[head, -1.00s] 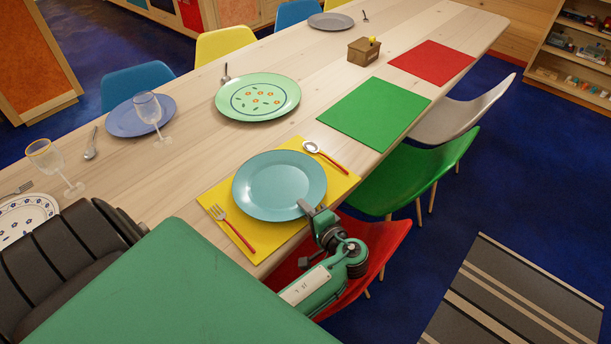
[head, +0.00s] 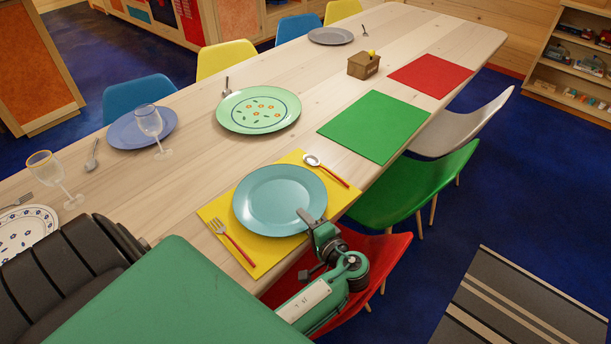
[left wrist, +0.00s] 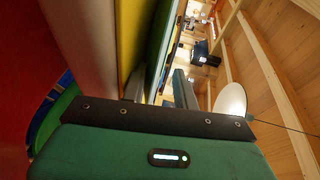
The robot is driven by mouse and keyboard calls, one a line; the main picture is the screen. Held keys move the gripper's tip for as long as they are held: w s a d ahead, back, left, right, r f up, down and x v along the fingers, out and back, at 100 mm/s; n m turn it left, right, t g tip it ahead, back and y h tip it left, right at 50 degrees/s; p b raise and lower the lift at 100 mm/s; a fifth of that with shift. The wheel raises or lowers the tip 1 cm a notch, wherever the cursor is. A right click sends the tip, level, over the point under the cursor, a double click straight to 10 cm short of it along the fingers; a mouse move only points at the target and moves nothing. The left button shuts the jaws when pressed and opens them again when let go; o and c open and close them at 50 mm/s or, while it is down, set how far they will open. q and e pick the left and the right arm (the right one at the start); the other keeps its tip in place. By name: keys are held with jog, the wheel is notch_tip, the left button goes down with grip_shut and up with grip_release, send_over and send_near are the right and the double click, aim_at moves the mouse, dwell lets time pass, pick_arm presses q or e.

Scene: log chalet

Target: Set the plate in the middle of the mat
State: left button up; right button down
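The teal-blue plate (head: 275,192) is over the yellow mat (head: 246,256), close to its middle and reaching toward its far-left edge. Whether it rests flat or sits slightly raised I cannot tell. My left gripper (head: 312,222) is at the plate's near-right rim, with one finger seen over the rim. In the left wrist view, the two fingers (left wrist: 158,90) stand apart with a gap between them. The yellow mat (left wrist: 128,40) shows there edge-on. My right gripper is not in view.
A fork (head: 230,240) lies left of the plate and a spoon (head: 322,168) right of it. A green mat (head: 375,126) and a red mat (head: 431,75) lie further along the table. A red chair (head: 385,255) stands under my left arm.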

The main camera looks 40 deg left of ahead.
pick_arm(q)
notch_tip(320, 180, up, 20)
jog(key=shift+f, duration=0.2)
jog(key=shift+a, duration=0.1)
